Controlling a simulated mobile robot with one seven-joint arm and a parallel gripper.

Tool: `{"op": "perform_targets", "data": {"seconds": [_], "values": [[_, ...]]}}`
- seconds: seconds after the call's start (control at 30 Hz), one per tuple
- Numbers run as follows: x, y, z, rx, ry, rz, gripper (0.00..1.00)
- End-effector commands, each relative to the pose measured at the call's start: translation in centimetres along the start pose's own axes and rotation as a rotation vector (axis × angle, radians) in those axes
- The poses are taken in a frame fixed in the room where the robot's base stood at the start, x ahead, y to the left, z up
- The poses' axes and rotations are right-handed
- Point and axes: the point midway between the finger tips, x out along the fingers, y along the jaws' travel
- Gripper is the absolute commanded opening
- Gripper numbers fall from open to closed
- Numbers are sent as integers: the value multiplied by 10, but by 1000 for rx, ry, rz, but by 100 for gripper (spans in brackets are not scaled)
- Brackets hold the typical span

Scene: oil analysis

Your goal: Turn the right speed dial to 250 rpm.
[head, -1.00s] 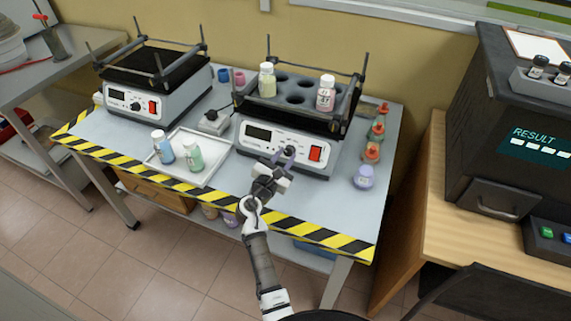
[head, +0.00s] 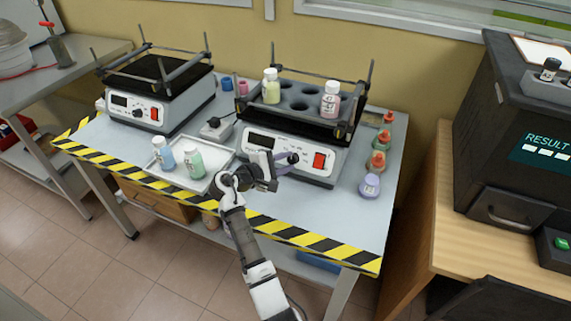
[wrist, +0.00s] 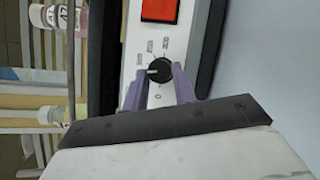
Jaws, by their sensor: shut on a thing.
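The right shaker (head: 283,178) stands on the table with a dark display (head: 262,140) and a red switch (head: 319,160) on its front panel. Its black speed dial (wrist: 158,72) shows in the wrist view, with a white pointer mark pointing left in that picture, toward small printed labels. My gripper (head: 291,158) is at the panel, between display and switch. In the wrist view its purple fingers (wrist: 160,88) sit on either side of the dial, shut on it. The label numbers are too small to read.
A cream-capped yellow bottle (head: 271,88) and a pink bottle (head: 330,100) stand in the shaker's rack. A tray (head: 214,163) with two bottles lies left of my gripper. A lilac bottle (head: 370,186) and red-capped bottles (head: 377,160) stand at right.

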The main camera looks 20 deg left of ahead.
Motion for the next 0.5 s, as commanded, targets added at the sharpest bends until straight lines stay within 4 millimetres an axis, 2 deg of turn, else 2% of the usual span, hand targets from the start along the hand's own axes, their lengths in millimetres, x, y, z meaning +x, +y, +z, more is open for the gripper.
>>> {"op": "perform_targets", "data": {"seconds": [0.5], "values": [[1,10,2,434,-34,-231,4]]}}
